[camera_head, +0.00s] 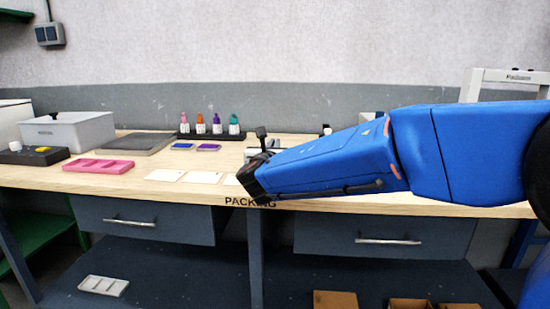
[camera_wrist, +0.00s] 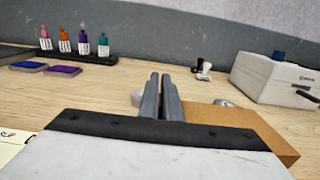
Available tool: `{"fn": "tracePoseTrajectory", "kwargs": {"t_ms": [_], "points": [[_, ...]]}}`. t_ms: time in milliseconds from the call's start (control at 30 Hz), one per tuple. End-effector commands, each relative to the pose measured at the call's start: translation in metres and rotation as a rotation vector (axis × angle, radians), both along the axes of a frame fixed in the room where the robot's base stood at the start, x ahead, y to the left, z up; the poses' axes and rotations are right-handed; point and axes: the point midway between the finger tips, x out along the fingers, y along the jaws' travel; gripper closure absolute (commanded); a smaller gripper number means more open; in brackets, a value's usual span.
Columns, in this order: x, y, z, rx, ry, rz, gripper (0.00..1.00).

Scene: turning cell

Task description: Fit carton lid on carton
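A brown cardboard piece (camera_wrist: 240,138) shows in the wrist view, low and right of my gripper's fingers. Its near and left parts are hidden behind my gripper's body, so I cannot tell whether it is the carton or its lid. My gripper (camera_wrist: 160,76) has its two grey fingers close together, with nothing seen between them. They point out over the bench. In the head view my gripper (camera_head: 258,165) is over the middle of the packing bench, mostly hidden by my wrist. No carton shows clearly on the bench top there.
A white device (camera_wrist: 283,78) stands at the right in the wrist view. A rack of coloured bottles (camera_head: 212,135) stands at the bench's back. A pink tray (camera_head: 98,166), grey bin (camera_head: 68,131) and white cards (camera_head: 200,177) lie left. Brown boxes (camera_head: 335,300) are on the lower shelf.

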Motion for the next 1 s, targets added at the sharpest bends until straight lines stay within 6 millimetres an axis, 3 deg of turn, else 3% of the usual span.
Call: {"fn": "tracePoseTrajectory", "kwargs": {"t_ms": [333, 733, 800, 833, 1000], "points": [[0.000, 0.000, -0.035, -0.001, 0.000, 0.001, 1.00], [0.000, 0.000, -0.040, 0.000, 0.000, 0.000, 1.00], [0.000, 0.000, -0.040, 0.000, -0.001, 0.000, 0.81], [0.000, 0.000, -0.040, 0.000, -0.001, 0.000, 0.77], [0.000, 0.000, -0.040, 0.000, -0.001, 0.000, 0.77]]}}
